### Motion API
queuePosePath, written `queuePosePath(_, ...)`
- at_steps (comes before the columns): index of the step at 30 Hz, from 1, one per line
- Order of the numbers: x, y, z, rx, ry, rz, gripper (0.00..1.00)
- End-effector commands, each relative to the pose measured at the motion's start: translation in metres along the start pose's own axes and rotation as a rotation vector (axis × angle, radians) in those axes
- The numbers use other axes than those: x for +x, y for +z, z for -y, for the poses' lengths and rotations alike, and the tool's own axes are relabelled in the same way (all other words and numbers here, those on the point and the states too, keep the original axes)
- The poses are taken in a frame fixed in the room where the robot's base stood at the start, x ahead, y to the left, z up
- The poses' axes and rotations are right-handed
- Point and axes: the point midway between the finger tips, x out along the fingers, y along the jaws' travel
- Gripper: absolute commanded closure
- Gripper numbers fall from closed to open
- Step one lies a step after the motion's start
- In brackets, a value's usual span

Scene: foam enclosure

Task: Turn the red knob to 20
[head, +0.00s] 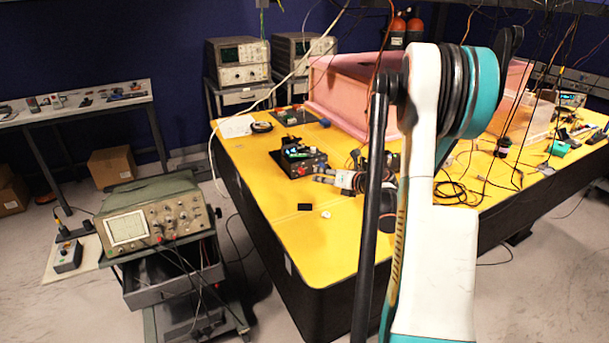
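A small black box (289,160) stands on the yellow table top, left of my gripper. A small red spot that looks like the red knob (301,171) is on the side of the box facing the camera. Its scale and pointer are too small to read. My gripper (318,174) is low over the table, just right of the box, with its fingers pointing left toward the knob. I see a small space between fingertips and knob, and no contact is clear. The gripper is too small in view to tell how far its fingers are apart. My arm hides the table behind it.
The yellow table (310,255) is clear in front, except for a small black piece (305,207) and a white piece (325,214). A pink foam enclosure (340,95) stands behind. Cables lie at right. An oscilloscope (150,220) stands on a cart at left.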

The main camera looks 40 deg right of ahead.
Motion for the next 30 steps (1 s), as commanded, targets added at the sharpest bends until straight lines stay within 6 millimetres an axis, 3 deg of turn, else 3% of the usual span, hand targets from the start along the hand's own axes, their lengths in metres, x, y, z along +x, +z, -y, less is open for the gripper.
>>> queuePosePath(9,0.065,-0.002,0.000,-0.002,0.003,0.000,0.60)
queuePosePath(15,0.098,-0.002,0.000,-0.002,0.002,0.000,0.60)
queuePosePath(21,0.114,0.000,0.000,-0.001,0.001,0.001,0.60)
queuePosePath(30,0.117,0.001,-0.001,-0.001,0.000,0.001,0.60)
